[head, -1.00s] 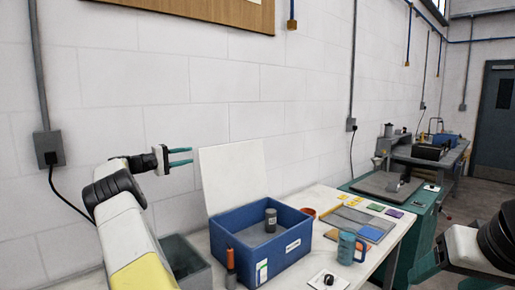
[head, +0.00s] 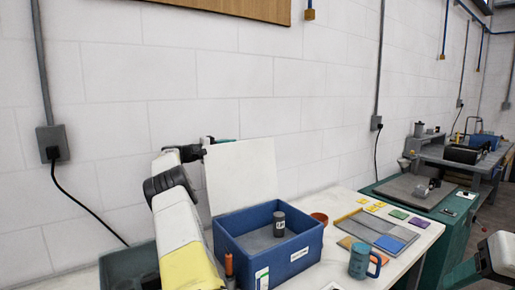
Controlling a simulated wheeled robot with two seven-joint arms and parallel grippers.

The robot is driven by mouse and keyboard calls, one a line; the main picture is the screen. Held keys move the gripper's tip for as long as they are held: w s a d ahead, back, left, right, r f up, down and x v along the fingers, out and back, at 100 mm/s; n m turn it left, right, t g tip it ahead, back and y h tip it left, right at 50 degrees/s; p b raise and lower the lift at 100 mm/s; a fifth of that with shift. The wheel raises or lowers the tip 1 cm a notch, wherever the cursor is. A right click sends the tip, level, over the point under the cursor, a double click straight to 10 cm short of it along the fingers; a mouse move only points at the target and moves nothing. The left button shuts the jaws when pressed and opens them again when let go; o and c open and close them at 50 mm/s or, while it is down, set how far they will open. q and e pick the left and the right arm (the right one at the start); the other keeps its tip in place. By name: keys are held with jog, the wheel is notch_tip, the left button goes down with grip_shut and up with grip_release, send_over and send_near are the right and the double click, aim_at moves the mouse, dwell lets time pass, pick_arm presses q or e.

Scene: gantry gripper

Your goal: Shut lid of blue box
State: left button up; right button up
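The blue box (head: 304,262) stands on the white table with its white lid (head: 240,178) raised upright at its back edge. A dark grey cylinder (head: 279,224) stands inside the box. My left gripper (head: 222,140) is at the lid's upper left corner, mostly behind the lid. Only a bit of its teal fingers shows above the lid's top edge, so its opening and any contact are hidden. My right arm (head: 497,255) shows at the lower right edge; its gripper fingers are out of view.
A teal mug (head: 361,262), a brown pot (head: 320,218) and a sorting tray (head: 376,232) stand right of the box. An orange-handled tool (head: 229,268) is at its front left. A grey bin (head: 128,265) lies left. The wall is close behind the lid.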

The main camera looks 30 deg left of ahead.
pick_arm(q)
jog(key=shift+w+d, duration=0.2)
jog(key=shift+w, duration=0.2)
grip_shut()
jog(key=shift+f, duration=0.2)
dwell(1.0)
